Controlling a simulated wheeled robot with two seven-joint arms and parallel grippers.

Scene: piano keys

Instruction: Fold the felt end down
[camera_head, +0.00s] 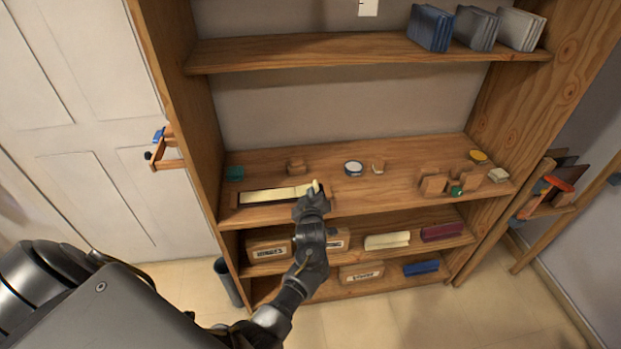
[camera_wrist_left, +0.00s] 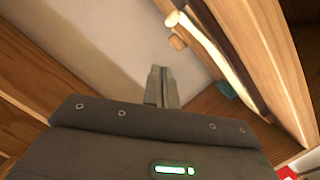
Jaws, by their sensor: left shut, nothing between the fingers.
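A long pale cream felt strip (camera_head: 272,194) lies in a dark shallow bed near the front edge of the middle shelf. Its right end (camera_head: 316,187) seems to stick up just beyond my left gripper (camera_head: 311,200). In the left wrist view the felt strip (camera_wrist_left: 222,55) runs along the upper right, with a rounded raised end (camera_wrist_left: 173,18) at its top. My left gripper (camera_wrist_left: 160,84) is shut and empty there, with a visible gap in the picture between its fingertips and the felt. Whether it touches the felt is unclear. My right gripper is not in view.
An upper shelf (camera_head: 330,52) overhangs the back. Lower shelves hold boxes and folded cloths. The shelf's middle front is clear.

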